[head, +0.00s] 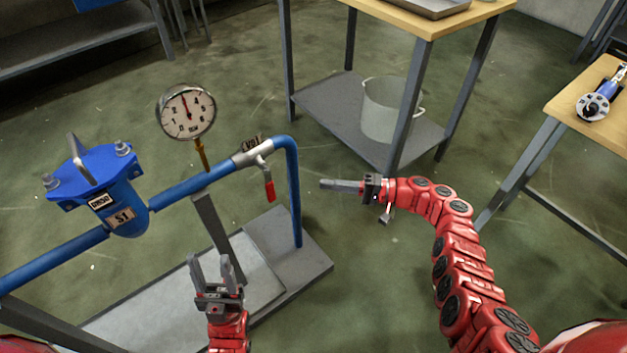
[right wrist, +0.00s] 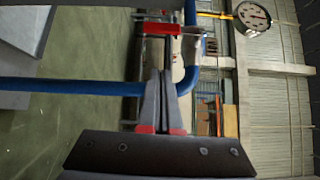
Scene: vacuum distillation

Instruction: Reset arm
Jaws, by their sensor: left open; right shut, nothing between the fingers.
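My left gripper (head: 213,268) is open and empty, pointing up in front of the pipe rig in the head view. My right gripper (head: 326,184) is shut and empty, pointing left towards the pipe. It stands to the right of the valve's red handle (head: 270,190), with a gap in the head view. The right wrist view shows the closed fingers (right wrist: 160,75) with the red handle (right wrist: 158,29) beyond their tips; I cannot tell there whether they touch. The red handle hangs down from the valve (head: 252,153) on the blue pipe (head: 180,190).
A round gauge (head: 187,112) and a blue filter housing (head: 100,185) are on the pipe line. The rig stands on a grey base (head: 310,262). A wooden-topped table (head: 425,20) with a bucket (head: 388,108) on its shelf stands behind. Another table (head: 590,110) is at right.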

